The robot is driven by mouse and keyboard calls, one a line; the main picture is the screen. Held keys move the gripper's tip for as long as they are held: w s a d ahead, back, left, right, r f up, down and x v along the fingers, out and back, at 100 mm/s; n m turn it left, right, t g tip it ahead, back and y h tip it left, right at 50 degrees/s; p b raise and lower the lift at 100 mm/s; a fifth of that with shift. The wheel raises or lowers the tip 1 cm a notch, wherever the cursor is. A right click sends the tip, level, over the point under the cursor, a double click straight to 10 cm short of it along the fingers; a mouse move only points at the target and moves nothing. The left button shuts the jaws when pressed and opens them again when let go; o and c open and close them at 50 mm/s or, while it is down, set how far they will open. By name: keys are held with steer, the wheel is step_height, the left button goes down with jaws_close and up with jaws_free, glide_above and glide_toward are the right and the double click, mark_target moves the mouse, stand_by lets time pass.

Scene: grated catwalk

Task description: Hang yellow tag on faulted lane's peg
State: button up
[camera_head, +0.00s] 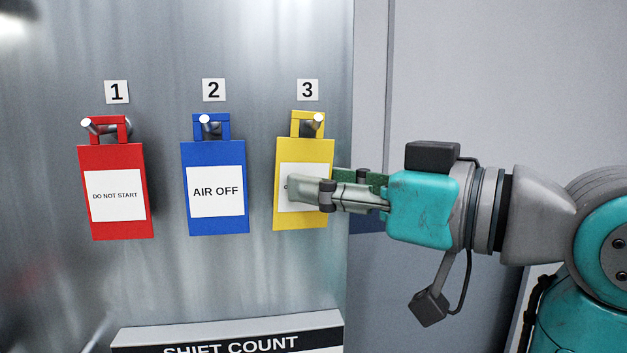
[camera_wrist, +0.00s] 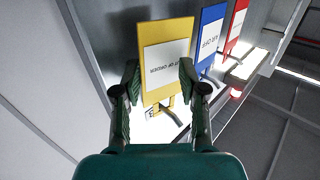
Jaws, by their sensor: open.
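The yellow tag (camera_head: 288,219) hangs from the peg (camera_head: 318,119) under number 3. Its white label is mostly covered by my gripper (camera_head: 312,187) in the head view. In the wrist view, the yellow tag (camera_wrist: 167,32) appears upside down between the spread fingers of my gripper (camera_wrist: 160,72). Its label partly reads "OF ORDER". The fingers are open, one on each side of the tag; I cannot tell whether they touch it. The blue tag (camera_head: 215,224) reads "AIR OFF" and hangs on peg 2. The red tag (camera_head: 123,228) reads "DO NOT START" and hangs on peg 1.
Number plates 1 (camera_head: 117,92), 2 (camera_head: 214,90) and 3 (camera_head: 308,90) sit above the pegs on a metal panel (camera_head: 240,40). A "SHIFT COUNT" board (camera_head: 230,341) is below the tags. The panel's right edge is close to the yellow tag.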

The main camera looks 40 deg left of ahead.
mark_target(283, 168)
jaws_close()
steer(key=shift+r, duration=0.4)
steer(key=shift+s+d, duration=0.15)
stand_by(0.5)
steer(key=shift+s+d, duration=0.2)
steer(key=shift+d, duration=0.05)
steer(key=shift+s+d, duration=0.25)
steer(key=shift+s+d+r, duration=0.5)
steer(key=shift+s+d, duration=0.05)
steer(key=shift+d, duration=0.05)
stand_by(0.5)
steer(key=shift+s+d, duration=0.15)
steer(key=shift+d, duration=0.05)
